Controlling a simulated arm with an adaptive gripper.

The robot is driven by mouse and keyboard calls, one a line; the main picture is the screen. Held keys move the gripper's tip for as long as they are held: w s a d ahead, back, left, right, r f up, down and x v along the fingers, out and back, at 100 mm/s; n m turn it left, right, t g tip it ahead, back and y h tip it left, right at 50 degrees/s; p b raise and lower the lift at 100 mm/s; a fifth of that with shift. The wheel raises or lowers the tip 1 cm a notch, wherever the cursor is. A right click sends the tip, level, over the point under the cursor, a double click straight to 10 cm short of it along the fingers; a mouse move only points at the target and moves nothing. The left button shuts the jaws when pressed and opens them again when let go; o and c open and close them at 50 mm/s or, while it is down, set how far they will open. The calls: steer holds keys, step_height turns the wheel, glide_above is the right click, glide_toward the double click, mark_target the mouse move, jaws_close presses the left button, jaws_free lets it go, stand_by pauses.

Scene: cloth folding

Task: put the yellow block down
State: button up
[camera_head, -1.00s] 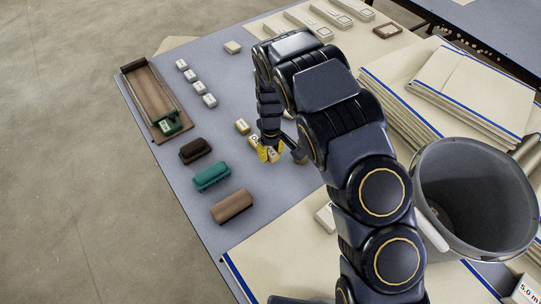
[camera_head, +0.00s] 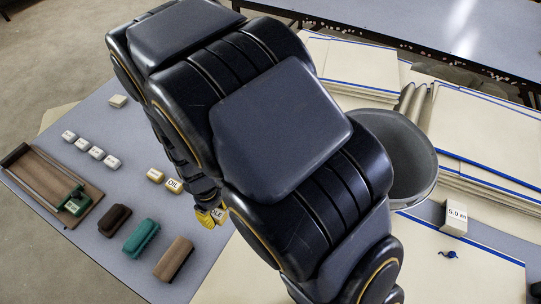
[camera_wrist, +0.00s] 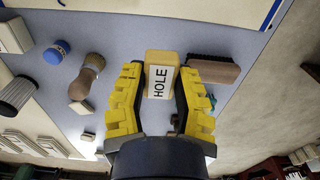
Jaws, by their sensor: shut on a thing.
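The yellow block (camera_wrist: 158,60) has a white label reading HOLE and lies between the yellow-padded fingers of my gripper (camera_wrist: 160,77) in the wrist view. My gripper is shut on it. In the head view my gripper (camera_head: 210,216) shows only in part beside my arm, with the labelled face of the HOLE block (camera_head: 218,211) at its right. I cannot tell whether the block touches the table.
Brown, teal and tan brushes (camera_head: 174,258) lie at the near left. A grey bin (camera_head: 411,150) and pale stacked sheets (camera_head: 490,120) are right. My arm hides the middle.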

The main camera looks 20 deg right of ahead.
mark_target(214, 212)
step_height(214, 212, up, 18)
steer(key=w+d+r+n, duration=0.2)
steer(key=d+n, duration=0.9)
steer(key=d, duration=0.7)
steer(key=s+d+f+n, duration=0.1)
steer(key=s+d+n, duration=0.15)
steer(key=d, duration=0.55)
steer(key=s+d+f+n, duration=0.15)
steer(key=d+n, duration=0.25)
steer(key=d, duration=0.4)
steer(key=shift+n, duration=0.25)
steer(key=shift+s+f, duration=0.15)
steer(key=shift+f, duration=4.75)
steer(key=shift+s+f, duration=0.2)
steer(key=shift+f, duration=4.65)
steer(key=shift+s+f, duration=0.15)
steer(key=shift+f, duration=4.75)
steer(key=shift+f, duration=0.2)
steer(key=o, duration=0.8)
